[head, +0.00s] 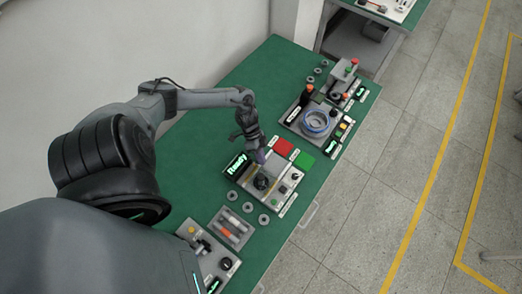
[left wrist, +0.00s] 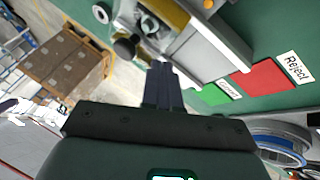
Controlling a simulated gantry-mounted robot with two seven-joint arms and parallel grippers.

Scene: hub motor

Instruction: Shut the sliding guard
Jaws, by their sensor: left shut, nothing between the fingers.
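A grey station (head: 273,188) with yellow edging, a black round part (head: 262,182) and a "Ready" display (head: 237,164) stands in the middle of the bench. I cannot clearly tell which part is the sliding guard. In the left wrist view, a grey plate or rail with yellow edging (left wrist: 220,38) shows at the top, with a black knob (left wrist: 125,47) to its left. My left gripper (head: 261,157) is shut and empty, over the station's back edge. Its closed fingers (left wrist: 162,72) point toward the station; contact cannot be told. My right gripper is not in view.
A red pad (head: 283,147) and a green pad (head: 304,161) lie just beyond the station. A second station with a blue-rimmed ring (head: 316,122) stands farther back. A tray of small parts (head: 231,228) and another device (head: 208,257) are nearer. Green bench top (head: 203,180) is clear at left.

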